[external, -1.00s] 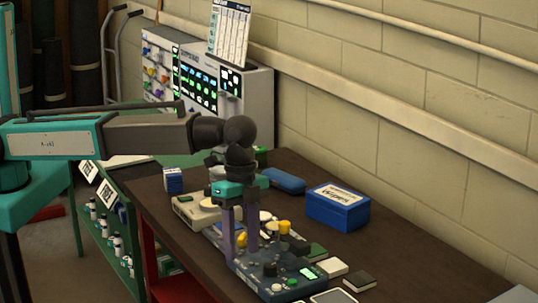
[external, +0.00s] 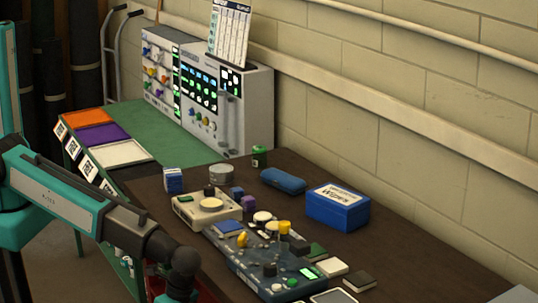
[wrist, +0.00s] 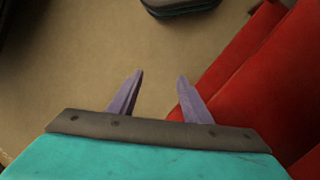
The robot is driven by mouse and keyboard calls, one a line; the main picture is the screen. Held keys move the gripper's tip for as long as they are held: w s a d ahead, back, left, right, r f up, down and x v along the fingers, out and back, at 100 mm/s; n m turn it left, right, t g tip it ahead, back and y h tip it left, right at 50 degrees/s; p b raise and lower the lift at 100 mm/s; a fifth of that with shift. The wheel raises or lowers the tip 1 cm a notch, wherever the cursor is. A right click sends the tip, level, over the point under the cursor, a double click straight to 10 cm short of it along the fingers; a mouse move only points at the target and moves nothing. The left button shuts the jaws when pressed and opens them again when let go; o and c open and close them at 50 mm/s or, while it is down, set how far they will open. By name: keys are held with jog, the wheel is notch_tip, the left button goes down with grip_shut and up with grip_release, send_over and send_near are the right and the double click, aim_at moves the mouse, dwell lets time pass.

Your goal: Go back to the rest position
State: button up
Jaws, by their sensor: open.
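My gripper (wrist: 158,92) shows in the wrist view with its two purple fingers apart and nothing between them. It points down at a tan floor, beside a red surface at the right. In the external view my arm is folded low at the left, in front of the table's near left edge, and the gripper's fingers are out of that frame. The dark table (external: 400,270) bears a blue-grey control board (external: 262,262) with knobs and buttons, clear of my arm.
On the table are a blue box (external: 337,208), a blue case (external: 283,181), a beige device (external: 188,210) and a green can (external: 259,156). A grey panel cabinet (external: 240,120) stands behind, by a green bench (external: 160,130) with coloured trays. A red surface (wrist: 250,75) lies close to my gripper.

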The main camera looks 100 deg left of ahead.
jog(key=s+a+f+n+g+b, duration=0.1)
jog(key=s+a+f, duration=0.2)
jog(key=s+f, duration=0.4)
jog(key=s+a+f+n+b, duration=0.1)
jog(key=s+a+f, duration=0.2)
jog(key=s+f, duration=0.5)
jog(key=s+a+f+n+g+y+b, duration=0.1)
jog(key=s+a+f, duration=0.3)
jog(key=s+f, duration=0.3)
jog(key=s, duration=0.5)
jog(key=shift+s+f+n+g, duration=0.3)
jog(key=shift+s, duration=0.1)
dwell(1.6)
